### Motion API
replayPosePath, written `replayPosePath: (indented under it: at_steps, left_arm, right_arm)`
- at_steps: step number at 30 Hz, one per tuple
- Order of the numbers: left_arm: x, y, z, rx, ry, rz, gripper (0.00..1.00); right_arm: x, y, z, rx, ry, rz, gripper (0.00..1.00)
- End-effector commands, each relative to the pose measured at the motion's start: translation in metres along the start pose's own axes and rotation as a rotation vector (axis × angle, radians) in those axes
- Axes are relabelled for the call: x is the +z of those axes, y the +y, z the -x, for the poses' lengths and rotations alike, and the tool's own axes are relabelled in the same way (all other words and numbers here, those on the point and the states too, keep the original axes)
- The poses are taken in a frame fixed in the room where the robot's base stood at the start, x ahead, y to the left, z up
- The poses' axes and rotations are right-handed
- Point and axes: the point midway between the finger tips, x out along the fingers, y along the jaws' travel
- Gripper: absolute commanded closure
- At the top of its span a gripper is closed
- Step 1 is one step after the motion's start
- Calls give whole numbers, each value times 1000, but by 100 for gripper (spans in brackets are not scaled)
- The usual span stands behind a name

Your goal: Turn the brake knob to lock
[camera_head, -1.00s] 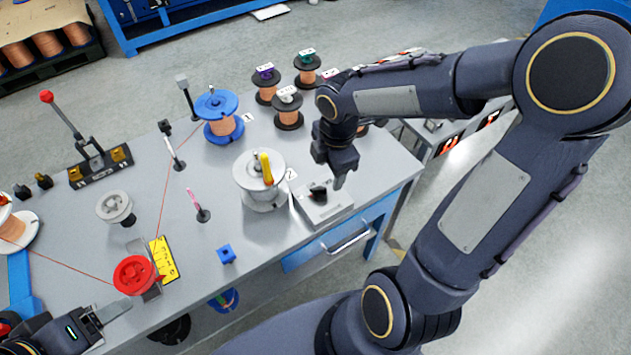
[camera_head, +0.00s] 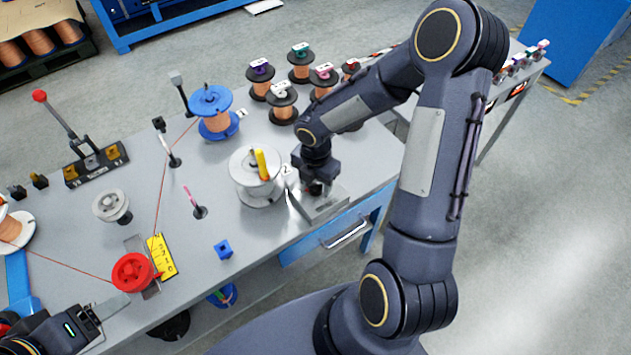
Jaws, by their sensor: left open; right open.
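A low grey box (camera_head: 328,205) sits at the front right of the table. The black knob on its top is now mostly hidden by my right gripper (camera_head: 314,190), so its turned position cannot be read. My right gripper points down over the knob, open, with its fingers around or just above it; contact cannot be made out. My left gripper (camera_head: 108,312) is open at the table's front left edge, near the red pulley (camera_head: 134,272) and away from the knob.
A white spool with a yellow handle (camera_head: 262,165) stands close to the left of the box. A blue spool (camera_head: 213,110) and several copper spools stand behind. A red wire crosses the left side.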

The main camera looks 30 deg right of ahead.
Motion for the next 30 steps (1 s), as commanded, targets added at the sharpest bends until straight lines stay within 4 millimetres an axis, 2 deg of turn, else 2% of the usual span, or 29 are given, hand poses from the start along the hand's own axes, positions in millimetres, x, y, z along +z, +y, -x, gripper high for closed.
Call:
replayPosePath:
  at_steps: [6,16,30]
  left_arm:
    - [0,0,0,0,0,0,31]
    - [0,0,0,0,0,0,31]
    - [1,-1,-2,0,0,0,31]
  right_arm:
    - [0,0,0,0,0,0,45]
    - [0,0,0,-1,0,0,88]
    - [0,0,0,-1,0,-43,89]
